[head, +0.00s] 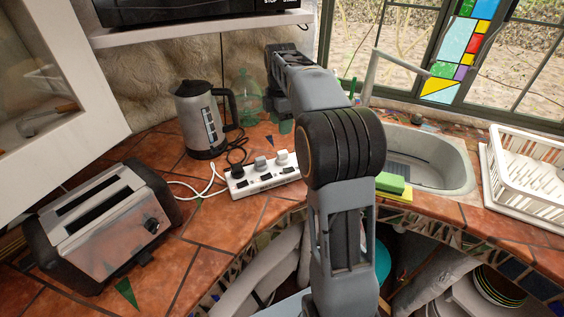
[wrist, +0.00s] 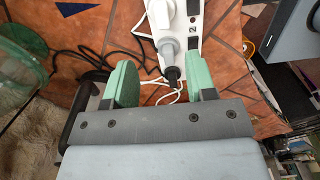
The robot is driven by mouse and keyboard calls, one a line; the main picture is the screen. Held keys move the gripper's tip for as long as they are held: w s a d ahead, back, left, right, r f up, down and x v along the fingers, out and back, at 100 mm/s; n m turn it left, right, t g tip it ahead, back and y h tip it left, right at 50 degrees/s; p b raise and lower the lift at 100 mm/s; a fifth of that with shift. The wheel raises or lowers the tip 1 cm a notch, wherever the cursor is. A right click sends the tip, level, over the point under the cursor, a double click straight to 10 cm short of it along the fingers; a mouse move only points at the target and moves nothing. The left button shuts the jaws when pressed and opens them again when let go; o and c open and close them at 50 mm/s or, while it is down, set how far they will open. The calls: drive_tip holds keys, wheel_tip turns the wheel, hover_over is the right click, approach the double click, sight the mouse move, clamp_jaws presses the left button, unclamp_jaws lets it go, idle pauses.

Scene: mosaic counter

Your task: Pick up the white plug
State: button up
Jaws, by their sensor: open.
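The white plug (head: 282,158) sits at the right end of the white power strip (head: 262,184) in the head view. A grey plug (head: 261,163) and a black plug (head: 237,171) sit beside it in the same strip. In the wrist view the white plug (wrist: 159,14) is at the top edge, partly cut off, beyond the grey plug (wrist: 168,46) and the black plug (wrist: 172,73). My gripper (wrist: 163,84) is open, with its green fingers apart and nothing held. In the head view my gripper (head: 285,126) is mostly hidden behind my arm.
A kettle (head: 200,120) and a green glass bottle (head: 248,98) stand behind the strip. A toaster (head: 105,220) is at the left. A sink (head: 432,165) and a white dish rack (head: 525,165) are at the right. White and black cords lie around the strip.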

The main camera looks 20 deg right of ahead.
sight(282, 152)
wheel_tip(282, 152, down, 6)
drive_tip(key=shift+f, duration=0.1)
drive_tip(key=shift+s+d+f, duration=0.1)
drive_tip(key=shift+f, duration=1.25)
drive_tip(key=shift+s+f, duration=0.1)
drive_tip(key=shift+f, duration=1.2)
drive_tip(key=c, duration=0.6)
drive_tip(key=shift+r, duration=0.15)
drive_tip(key=shift+r, duration=0.65)
drive_tip(key=s+r, duration=0.1)
drive_tip(key=r, duration=0.1)
drive_tip(key=s+r, duration=0.2)
drive_tip(key=r, duration=0.1)
drive_tip(key=s+r, duration=0.2)
drive_tip(key=shift+a+r+b, duration=0.3)
drive_tip(key=shift+a+b, duration=0.05)
clamp_jaws()
drive_tip(key=s+a+r+b, duration=0.1)
drive_tip(key=s+r, duration=0.3)
drive_tip(key=s, duration=0.5)
drive_tip(key=shift+a, duration=0.25)
